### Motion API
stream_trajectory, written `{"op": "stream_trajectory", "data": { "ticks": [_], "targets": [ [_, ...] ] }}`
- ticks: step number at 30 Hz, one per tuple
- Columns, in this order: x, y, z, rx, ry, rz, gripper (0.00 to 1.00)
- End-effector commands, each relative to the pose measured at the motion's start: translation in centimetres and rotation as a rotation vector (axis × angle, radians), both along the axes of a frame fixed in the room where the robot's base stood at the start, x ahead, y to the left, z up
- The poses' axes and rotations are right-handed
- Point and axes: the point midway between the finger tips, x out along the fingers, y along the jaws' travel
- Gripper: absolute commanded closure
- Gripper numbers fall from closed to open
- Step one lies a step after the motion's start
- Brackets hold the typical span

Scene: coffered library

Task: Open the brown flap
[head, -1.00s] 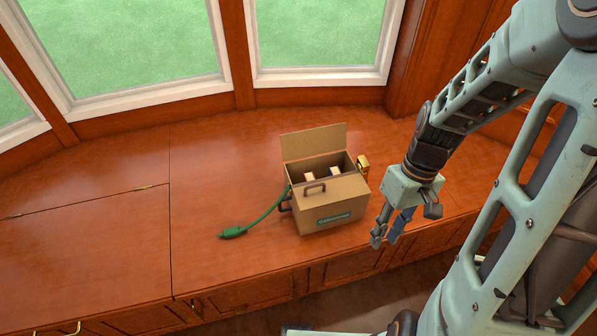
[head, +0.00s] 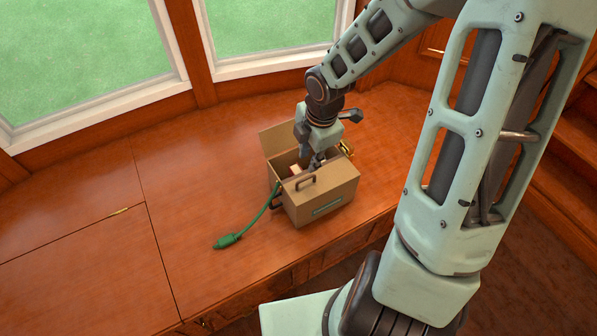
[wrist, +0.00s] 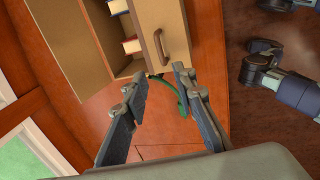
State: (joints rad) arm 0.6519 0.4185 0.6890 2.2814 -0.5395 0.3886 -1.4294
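A brown cardboard box (head: 335,192) with dark handles and a green label stands on the wooden bench. Its brown flap (head: 272,142) stands up along the back edge, and the box's top is uncovered. In the wrist view the flap (wrist: 68,42) is the broad panel at upper left, beside the opening. My gripper (head: 312,160) is over the box opening and hides part of the flap and interior. In the wrist view my gripper (wrist: 159,72) has its fingers apart with nothing between them. I cannot tell whether a finger touches the box.
A green cord with a plug (head: 228,241) lies left of the box. A gold-coloured object (head: 346,150) is behind the box at right. Light-coloured items (head: 295,169) are inside. Window frames rise behind the bench. The bench's left part is clear.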

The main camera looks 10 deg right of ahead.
Motion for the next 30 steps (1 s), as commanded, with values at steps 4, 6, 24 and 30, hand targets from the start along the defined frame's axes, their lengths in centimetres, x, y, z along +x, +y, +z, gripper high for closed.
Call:
{"op": "stream_trajectory", "data": {
  "ticks": [4,6,24,30],
  "targets": [
    [0.3,0.2,-2.5,0.002,0.002,0.002,0.75],
    [0.6,0.3,-3.9,0.001,0.003,-0.001,0.75],
    [1.9,0.6,-10.3,0.0,0.002,-0.005,0.75],
    [1.9,0.6,-10.3,0.0,0.002,-0.005,0.75]
  ]
}}
